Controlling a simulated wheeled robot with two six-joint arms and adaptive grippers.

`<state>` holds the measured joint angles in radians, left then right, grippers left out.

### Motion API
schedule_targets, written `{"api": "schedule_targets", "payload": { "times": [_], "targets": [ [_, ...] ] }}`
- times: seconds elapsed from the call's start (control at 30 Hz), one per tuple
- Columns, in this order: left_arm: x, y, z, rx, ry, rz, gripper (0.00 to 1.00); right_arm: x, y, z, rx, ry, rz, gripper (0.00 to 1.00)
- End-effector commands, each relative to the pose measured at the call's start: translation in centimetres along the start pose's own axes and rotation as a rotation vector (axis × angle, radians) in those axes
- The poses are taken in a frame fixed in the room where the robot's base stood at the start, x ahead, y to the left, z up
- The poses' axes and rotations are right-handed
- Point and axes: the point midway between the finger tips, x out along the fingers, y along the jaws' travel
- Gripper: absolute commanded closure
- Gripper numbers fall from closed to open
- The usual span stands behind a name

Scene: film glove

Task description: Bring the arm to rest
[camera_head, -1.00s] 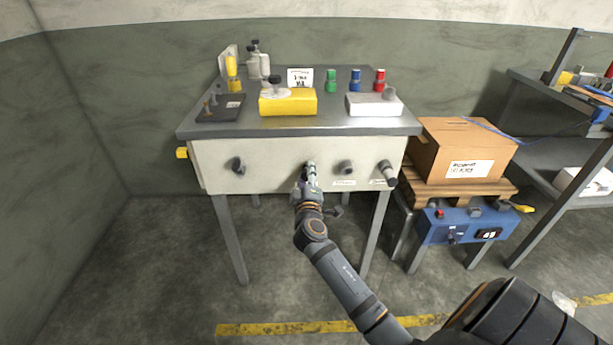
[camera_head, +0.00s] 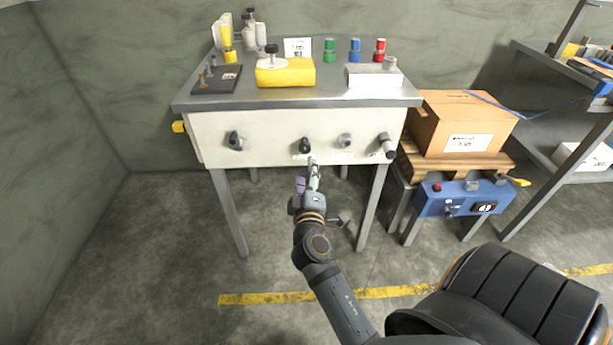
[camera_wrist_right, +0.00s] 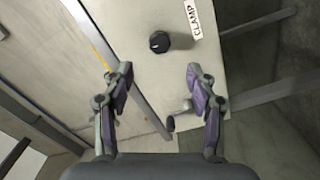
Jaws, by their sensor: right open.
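My right gripper (camera_head: 308,180) is in front of the table's pale front panel (camera_head: 270,140), just below a black knob (camera_head: 305,145). In the right wrist view my right gripper (camera_wrist_right: 160,90) has its two fingers spread apart with nothing between them. The black knob (camera_wrist_right: 159,42) shows ahead of the fingers, apart from them, beside a label reading CLAMP (camera_wrist_right: 195,18). My right arm reaches up from the lower right in the head view. My left gripper does not show.
The table (camera_head: 330,98) carries a yellow block (camera_head: 285,73), a white box (camera_head: 374,78) and green, blue and red capped items. More knobs line the panel. A cardboard box (camera_head: 465,122) sits on a pallet above a blue unit (camera_head: 462,197) at right. The floor at left is clear.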

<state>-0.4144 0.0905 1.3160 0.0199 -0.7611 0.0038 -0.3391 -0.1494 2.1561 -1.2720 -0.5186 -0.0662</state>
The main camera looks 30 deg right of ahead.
Motion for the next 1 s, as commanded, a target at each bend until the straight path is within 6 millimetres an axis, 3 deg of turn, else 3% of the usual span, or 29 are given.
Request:
{"api": "schedule_targets", "payload": {
  "times": [0.57,0.67,0.77,0.87,1.0],
  "targets": [
    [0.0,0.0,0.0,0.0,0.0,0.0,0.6,-0.4,0.0,0.0,-0.001,-0.001,0.0,0.42],
    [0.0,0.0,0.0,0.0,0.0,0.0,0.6,-0.4,-1.4,0.5,0.011,-0.008,-0.034,0.42],
    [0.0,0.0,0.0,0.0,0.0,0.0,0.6,-0.6,-6.5,2.3,0.055,-0.042,-0.152,0.42],
    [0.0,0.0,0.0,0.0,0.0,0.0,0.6,-1.9,-14.1,5.7,0.126,-0.121,-0.338,0.42],
    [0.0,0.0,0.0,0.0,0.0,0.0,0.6,-6.0,-24.3,11.9,0.226,-0.288,-0.6,0.42]
  ]
}}
